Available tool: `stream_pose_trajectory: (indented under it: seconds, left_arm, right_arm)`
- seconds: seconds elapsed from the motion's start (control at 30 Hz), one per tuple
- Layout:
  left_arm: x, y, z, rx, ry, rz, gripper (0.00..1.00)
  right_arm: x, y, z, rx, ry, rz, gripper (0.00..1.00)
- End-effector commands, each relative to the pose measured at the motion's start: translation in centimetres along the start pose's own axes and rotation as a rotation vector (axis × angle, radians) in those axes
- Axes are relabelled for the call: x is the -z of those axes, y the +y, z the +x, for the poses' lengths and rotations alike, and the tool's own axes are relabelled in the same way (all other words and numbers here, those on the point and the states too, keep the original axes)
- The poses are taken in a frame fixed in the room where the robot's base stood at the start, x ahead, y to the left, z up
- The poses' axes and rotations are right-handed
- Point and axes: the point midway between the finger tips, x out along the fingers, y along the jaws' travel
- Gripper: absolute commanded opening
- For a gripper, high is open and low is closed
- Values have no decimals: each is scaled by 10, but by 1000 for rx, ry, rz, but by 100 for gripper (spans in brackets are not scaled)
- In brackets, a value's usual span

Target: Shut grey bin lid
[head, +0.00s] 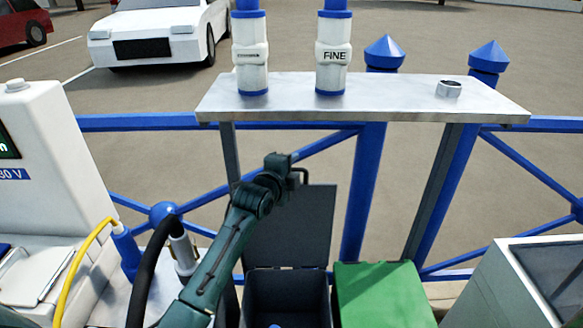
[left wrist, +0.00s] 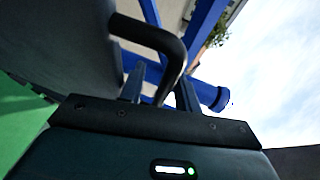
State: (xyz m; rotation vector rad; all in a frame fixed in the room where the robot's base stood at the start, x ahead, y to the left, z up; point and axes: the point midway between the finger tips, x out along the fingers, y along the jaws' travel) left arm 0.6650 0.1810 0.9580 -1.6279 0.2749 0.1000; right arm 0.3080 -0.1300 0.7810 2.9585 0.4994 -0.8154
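The grey bin (head: 288,292) stands low in the middle of the head view, with a blue item partly visible inside. Its dark grey lid (head: 305,225) stands raised, nearly upright, behind the opening. A black bar handle (head: 304,173) is at the lid's upper edge; it also shows in the left wrist view (left wrist: 150,33). My left gripper (head: 293,168) is at this handle. In the left wrist view my left gripper's fingers (left wrist: 160,92) are apart, one on each side of the handle bar; I cannot tell whether they touch it. My right gripper is out of view.
A green-lidded bin (head: 385,292) stands just right of the grey bin. A metal shelf (head: 390,98) with white-and-blue cylinders is behind, before a blue railing (head: 170,122). A white unit (head: 45,150), a yellow cable (head: 75,265) and a black hose (head: 146,270) are left.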

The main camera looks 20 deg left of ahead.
Motion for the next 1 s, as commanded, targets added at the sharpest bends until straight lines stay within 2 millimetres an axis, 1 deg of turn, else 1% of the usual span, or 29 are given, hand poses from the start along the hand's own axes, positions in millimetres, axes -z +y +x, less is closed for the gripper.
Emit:
stream_pose_trajectory:
  seconds: [0.2, 0.6, 1.0]
  left_arm:
    - [0, 0, 0, 1, 0, -1, 32]
    - [0, 0, 0, 0, 0, -1, 0]
    - [0, 0, 0, 0, 0, -1, 0]
  right_arm:
    - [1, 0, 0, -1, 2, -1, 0]
    - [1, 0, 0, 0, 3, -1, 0]
    - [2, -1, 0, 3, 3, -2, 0]
